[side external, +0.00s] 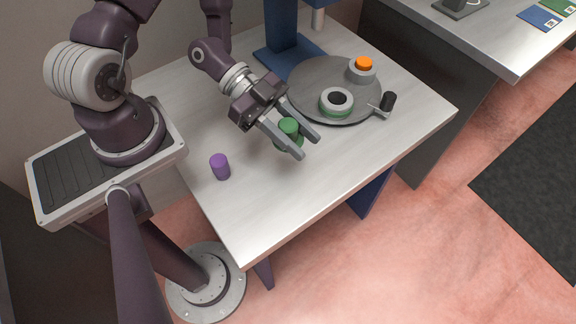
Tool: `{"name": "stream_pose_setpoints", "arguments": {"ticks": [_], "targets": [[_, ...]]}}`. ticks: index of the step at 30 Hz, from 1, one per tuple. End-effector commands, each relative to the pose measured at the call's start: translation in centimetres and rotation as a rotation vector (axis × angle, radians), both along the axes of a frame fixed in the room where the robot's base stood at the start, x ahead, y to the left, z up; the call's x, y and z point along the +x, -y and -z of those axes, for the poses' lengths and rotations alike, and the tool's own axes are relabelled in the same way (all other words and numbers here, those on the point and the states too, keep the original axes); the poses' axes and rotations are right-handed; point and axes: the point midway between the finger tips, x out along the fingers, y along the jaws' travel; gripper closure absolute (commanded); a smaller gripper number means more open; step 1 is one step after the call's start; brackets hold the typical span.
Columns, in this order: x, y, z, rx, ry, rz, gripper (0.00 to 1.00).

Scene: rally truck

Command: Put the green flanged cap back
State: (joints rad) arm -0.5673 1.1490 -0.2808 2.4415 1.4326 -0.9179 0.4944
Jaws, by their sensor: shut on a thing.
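The green flanged cap (289,127) is between the two fingers of my gripper (307,146), with its wider flange below. My gripper is shut on it and points down toward the front right. I cannot tell whether the flange touches the table or hangs just above it. A round grey plate (310,85) lies to the right of and behind the gripper. On it stands a pale ring-shaped socket (327,103) with a dark open middle and a green band around its base. The cap is apart from this socket.
An orange cap (364,63) sits in a grey holder at the plate's back. A black knob (388,102) sticks out from the plate's right edge. A purple cylinder (220,167) stands on the table (265,205) at left. A blue stand (283,35) rises behind. The table front is clear.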

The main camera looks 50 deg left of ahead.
Motion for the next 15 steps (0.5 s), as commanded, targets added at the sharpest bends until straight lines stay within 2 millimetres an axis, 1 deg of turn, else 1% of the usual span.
{"name": "stream_pose_setpoints", "arguments": {"ticks": [2, 3, 6, 8, 12, 15], "targets": [[-0.5, 0.4, 1.4, -0.002, -0.004, 0.020, 1.00], [-0.6, 0.4, 2.4, -0.002, -0.007, 0.022, 1.00], [-0.5, 0.4, 4.6, 0.001, -0.005, 0.021, 1.00], [-0.5, 0.4, 5.5, 0.001, -0.003, 0.020, 1.00], [-0.5, 0.3, 8.4, 0.002, -0.004, 0.018, 1.00], [-0.5, 0.3, 9.8, 0.001, -0.003, 0.019, 1.00]]}}
